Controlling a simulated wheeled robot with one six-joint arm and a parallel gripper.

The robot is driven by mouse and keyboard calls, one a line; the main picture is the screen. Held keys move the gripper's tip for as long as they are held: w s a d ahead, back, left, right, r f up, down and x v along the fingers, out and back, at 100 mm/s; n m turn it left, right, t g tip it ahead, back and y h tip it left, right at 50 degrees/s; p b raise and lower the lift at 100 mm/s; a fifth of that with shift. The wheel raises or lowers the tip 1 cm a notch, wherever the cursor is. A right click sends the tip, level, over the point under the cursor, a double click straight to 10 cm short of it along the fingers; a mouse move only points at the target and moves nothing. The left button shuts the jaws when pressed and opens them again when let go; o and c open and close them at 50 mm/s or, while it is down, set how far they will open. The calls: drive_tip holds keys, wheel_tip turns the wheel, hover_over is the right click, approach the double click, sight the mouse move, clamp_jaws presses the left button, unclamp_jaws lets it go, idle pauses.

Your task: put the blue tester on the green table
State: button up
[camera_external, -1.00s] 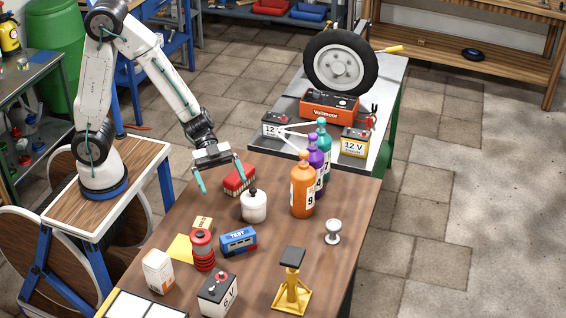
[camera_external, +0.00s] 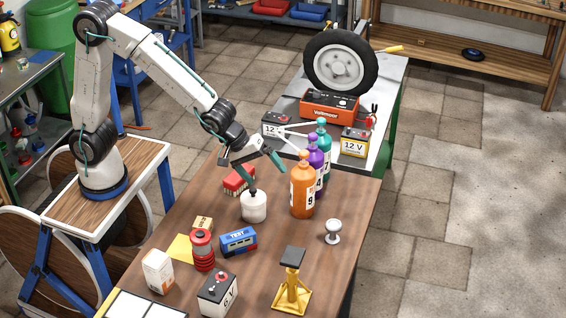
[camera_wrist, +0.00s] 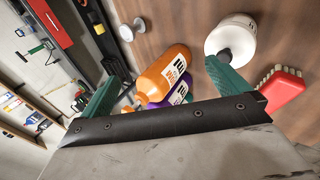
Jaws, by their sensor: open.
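The blue tester (camera_external: 238,241), a small box marked TEST, sits on the brown wooden table (camera_external: 345,262), right of a red and grey cylinder. A grey-topped table with green sides (camera_external: 391,80) stands behind the wooden table. My gripper (camera_external: 265,170) is open and empty, above the white pot and left of the orange bottle. In the wrist view my gripper (camera_wrist: 165,72) has its fingers spread, with the orange bottle between and beyond them. The tester does not show in the wrist view.
Orange, purple and teal bottles (camera_external: 302,190), a white pot (camera_external: 253,207) and a red brush (camera_external: 238,180) crowd the wooden table's far half. A yellow stand (camera_external: 292,285) is near its front. The grey table holds a tyre (camera_external: 340,61), an orange charger (camera_external: 328,105) and two batteries (camera_external: 354,142).

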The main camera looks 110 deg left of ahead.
drive_tip(key=s+d+n+g+h, duration=0.3)
drive_tip(key=s+d+n+g, duration=0.15)
drive_tip(key=d+n, duration=0.5)
drive_tip(key=m, duration=0.1)
hover_over(237, 234)
drive_tip(key=s, duration=0.1)
drive_tip(key=shift+g, duration=0.25)
drive_tip(key=f, duration=0.9)
drive_tip(key=shift+a+f, duration=0.3)
drive_tip(key=x, duration=0.8)
drive_tip(key=shift+w+a+f, duration=0.1)
drive_tip(key=shift+f, duration=0.05)
drive_tip(key=c, duration=0.8)
